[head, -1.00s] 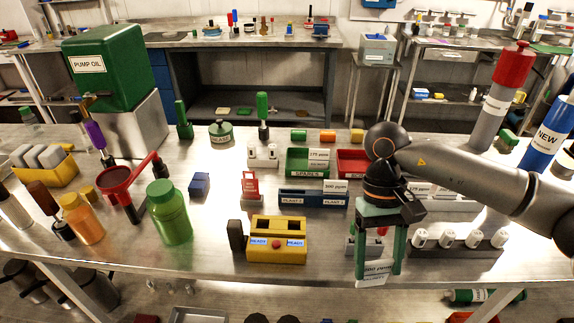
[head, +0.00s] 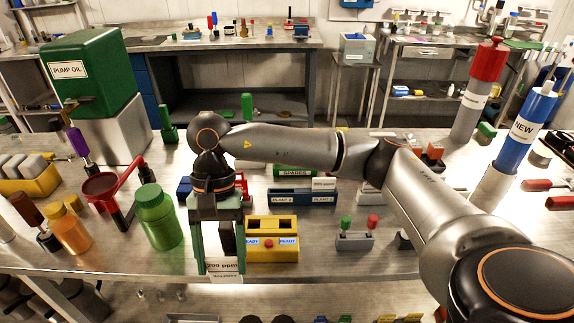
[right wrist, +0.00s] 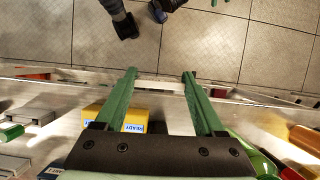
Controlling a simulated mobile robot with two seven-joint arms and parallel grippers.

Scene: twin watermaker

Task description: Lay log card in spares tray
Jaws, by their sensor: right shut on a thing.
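My right gripper (head: 221,262) is at the front edge of the bench, left of the yellow box, with its fingers pointing down. It is shut on a white log card (head: 225,269), printed with a ppm figure and "SALINITY", low between the fingertips. The fingers also show in the right wrist view (right wrist: 160,75), where the card is hard to make out. The green spares tray (head: 294,171) is farther back on the bench. Only part of its front with the SPARES label shows; my right arm hides the rest. My left gripper is not in view.
The yellow box (head: 272,251) with READY labels stands right of the gripper, and a green bottle (head: 158,222) stands left. A blue tray (head: 290,198) lies in front of the spares tray. A grey block with green and red knobs (head: 354,241) is farther right.

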